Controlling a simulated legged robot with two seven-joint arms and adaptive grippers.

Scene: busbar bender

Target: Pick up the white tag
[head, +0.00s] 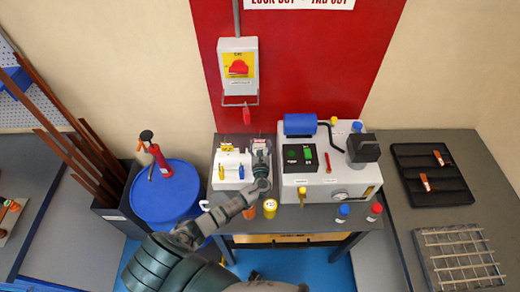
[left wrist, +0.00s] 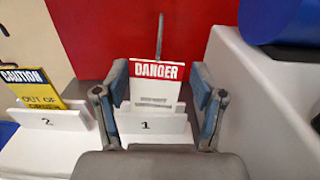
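The white tag (left wrist: 157,88) has a red DANGER band on top and stands upright in the white holder slot marked 1 (left wrist: 146,127). Its lower part is hidden in the holder. My left gripper (left wrist: 159,72) is open, with one finger on each side of the tag and a visible gap to both. In the head view my left gripper (head: 261,158) reaches over the right part of the white tag station (head: 232,180), and the tag's top (head: 259,143) shows just beyond it. My right gripper is not in view.
A yellow CAUTION tag (left wrist: 40,92) stands in slot 2, left of the left finger. The grey bender machine (head: 328,190) rises close on the right. A red lockout board (head: 300,70) stands behind. A blue drum (head: 170,195) is at the left.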

